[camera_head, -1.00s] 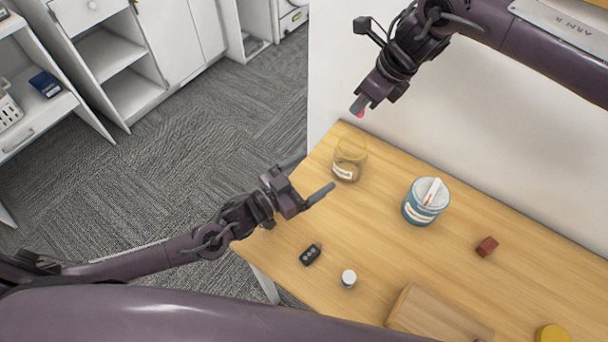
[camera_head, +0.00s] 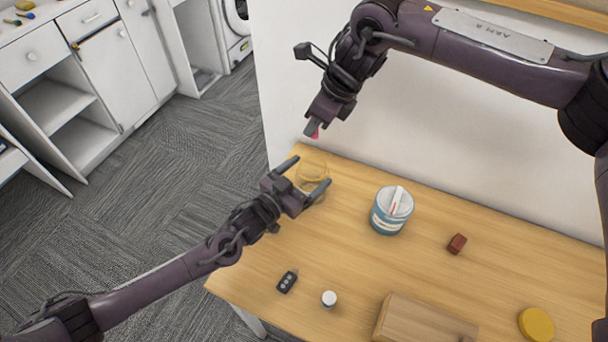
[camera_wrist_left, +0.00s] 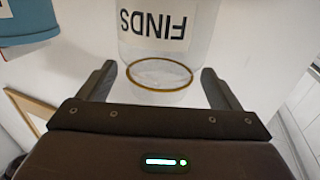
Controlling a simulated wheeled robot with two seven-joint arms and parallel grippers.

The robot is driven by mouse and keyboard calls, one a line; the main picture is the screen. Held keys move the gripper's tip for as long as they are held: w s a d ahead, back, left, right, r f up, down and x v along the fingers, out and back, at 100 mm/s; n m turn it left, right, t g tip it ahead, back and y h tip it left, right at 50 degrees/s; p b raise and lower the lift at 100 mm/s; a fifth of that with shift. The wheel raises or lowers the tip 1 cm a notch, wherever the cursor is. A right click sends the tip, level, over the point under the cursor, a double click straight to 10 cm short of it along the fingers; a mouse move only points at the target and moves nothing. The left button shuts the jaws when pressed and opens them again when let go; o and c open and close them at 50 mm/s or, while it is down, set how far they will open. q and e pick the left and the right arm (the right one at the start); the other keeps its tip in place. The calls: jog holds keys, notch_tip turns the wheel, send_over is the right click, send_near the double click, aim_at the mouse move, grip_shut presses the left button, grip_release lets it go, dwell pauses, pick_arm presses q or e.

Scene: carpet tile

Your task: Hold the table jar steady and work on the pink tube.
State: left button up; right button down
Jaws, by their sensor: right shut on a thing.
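The clear glass jar (camera_head: 313,168) with a yellowish rim stands on the table near its back left corner, partly hidden by my left gripper. In the left wrist view the jar (camera_wrist_left: 168,30) shows a "FINDS" label, upside down. My left gripper (camera_head: 309,176) is open at the jar, its fingers spread to either side; I cannot tell if they touch it. My right gripper (camera_head: 313,128) is shut on the pink tube (camera_head: 315,134), high above and behind the jar. Only a small pink end of the tube shows.
A blue and white tin (camera_head: 391,215) with a white stick on its lid stands right of the jar. A dark red block (camera_head: 457,244), black fob (camera_head: 287,282), white-capped bottle (camera_head: 329,298), wooden box (camera_head: 420,322) and yellow disc (camera_head: 536,324) lie around. The middle of the table (camera_head: 350,255) is clear.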

pick_arm(q)
jog(key=c, duration=1.2)
jog(key=shift+o, duration=0.2)
pick_arm(e)
jog(key=shift+f, duration=6.55)
jog(key=c, duration=1.3)
grip_release()
notch_tip(320, 180, up, 11)
send_over(313, 162)
jog(key=s+d, duration=0.4)
jog(key=s, duration=0.1)
jog(key=shift+d+r, duration=0.1)
jog(key=shift+d, duration=0.1)
pick_arm(q)
jog(key=o, duration=1.2)
